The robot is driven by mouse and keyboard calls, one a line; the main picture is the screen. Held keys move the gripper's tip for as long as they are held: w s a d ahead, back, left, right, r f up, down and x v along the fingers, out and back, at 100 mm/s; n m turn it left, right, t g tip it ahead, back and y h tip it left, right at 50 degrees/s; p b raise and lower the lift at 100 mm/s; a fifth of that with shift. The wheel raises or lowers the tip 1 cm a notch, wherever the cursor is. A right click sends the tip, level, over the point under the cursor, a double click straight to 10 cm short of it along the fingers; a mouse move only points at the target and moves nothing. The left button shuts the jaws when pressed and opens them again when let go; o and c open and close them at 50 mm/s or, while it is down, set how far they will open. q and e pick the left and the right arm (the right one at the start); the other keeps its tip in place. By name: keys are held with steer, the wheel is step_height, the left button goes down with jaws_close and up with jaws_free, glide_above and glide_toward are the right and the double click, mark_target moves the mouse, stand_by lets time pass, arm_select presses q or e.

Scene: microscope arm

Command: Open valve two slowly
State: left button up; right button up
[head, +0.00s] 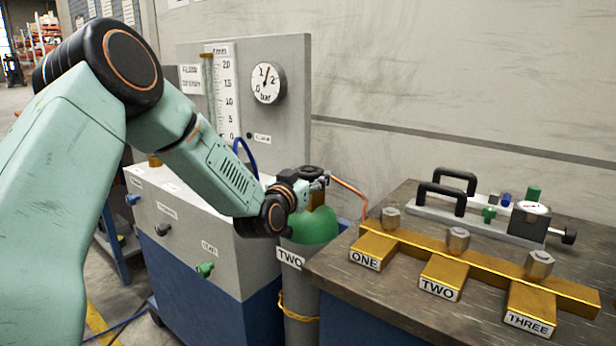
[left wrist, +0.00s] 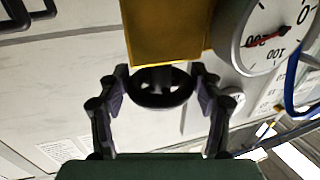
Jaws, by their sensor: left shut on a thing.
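A grey cylinder (head: 300,310) with a green shoulder (head: 313,229) and a label reading TWO stands between the cabinet and the bench. A black handwheel (head: 312,172) tops its brass valve. My left gripper (head: 318,181) is at this handwheel. In the left wrist view the two fingers of the left gripper (left wrist: 161,78) are on either side of the black handwheel (left wrist: 162,98), shut on its rim. The brass valve body (left wrist: 165,30) shows beyond the wheel, with a round gauge (left wrist: 262,38) beside it. My right gripper is not in view.
A brass manifold (head: 480,266) with branches labelled ONE, TWO and THREE lies on the bench (head: 345,270). A black-handled device (head: 480,215) sits behind it. A copper pipe (head: 349,188) runs near the gripper. The grey cabinet (head: 262,262) stands left, with a wall gauge (head: 268,83) above.

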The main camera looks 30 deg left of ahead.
arm_select(q)
steer(key=c, duration=0.5)
steer(key=shift+n+y, duration=0.3)
steer(key=shift+y, duration=0.1)
steer(key=shift+d+r+n+g+y+p, duration=0.15)
steer(key=shift+n+g+y+p, duration=0.4)
steer(key=shift+n+y, duration=0.6)
steer(key=shift+w+n+g+y+p, duration=0.1)
steer(key=shift+n+g+y+p, duration=0.9)
steer(key=shift+y, duration=1.35)
steer(key=shift+n+g, duration=0.35)
steer(key=shift+n, duration=0.1)
steer(key=o, duration=1.2)
